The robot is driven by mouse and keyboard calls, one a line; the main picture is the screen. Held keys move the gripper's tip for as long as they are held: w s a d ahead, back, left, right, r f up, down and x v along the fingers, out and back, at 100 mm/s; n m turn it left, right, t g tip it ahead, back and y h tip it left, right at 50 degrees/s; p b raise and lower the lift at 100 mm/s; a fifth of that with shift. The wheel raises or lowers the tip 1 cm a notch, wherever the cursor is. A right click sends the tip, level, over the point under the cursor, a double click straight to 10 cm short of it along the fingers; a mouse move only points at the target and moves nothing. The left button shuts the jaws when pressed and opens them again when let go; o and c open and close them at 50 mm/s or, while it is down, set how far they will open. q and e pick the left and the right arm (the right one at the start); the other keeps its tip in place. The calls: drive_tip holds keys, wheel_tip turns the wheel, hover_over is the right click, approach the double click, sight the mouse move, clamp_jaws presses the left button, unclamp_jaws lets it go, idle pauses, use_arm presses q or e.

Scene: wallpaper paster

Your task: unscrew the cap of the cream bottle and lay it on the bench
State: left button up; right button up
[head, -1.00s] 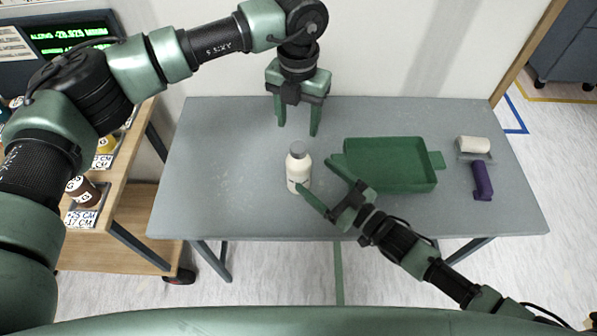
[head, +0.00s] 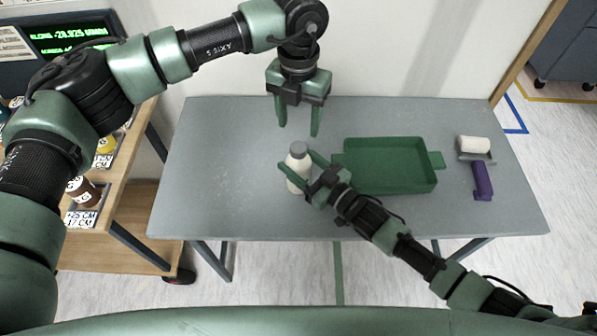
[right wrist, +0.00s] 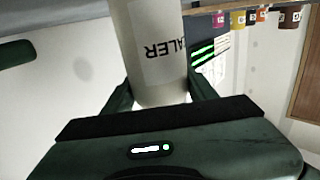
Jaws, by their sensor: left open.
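The cream bottle (head: 296,177) stands upright on the grey bench (head: 215,150), with its grey cap (head: 298,149) on top. My right gripper (head: 297,160) reaches in from the lower right and is shut on the bottle's body, one finger on each side. In the right wrist view the bottle (right wrist: 152,40) rises between the two fingers, with part of a label reading "ALER" upside down; its top is out of that view. My left gripper (head: 297,128) is open and empty, pointing down behind and above the bottle, apart from the cap.
A green tray (head: 437,178) lies right of the bottle, close to my right gripper. A white roll (head: 473,145) and a purple object (head: 482,181) are at the bench's right. The bench's left part is clear. A wooden shelf with jars (head: 83,190) stands at left.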

clamp_jaws()
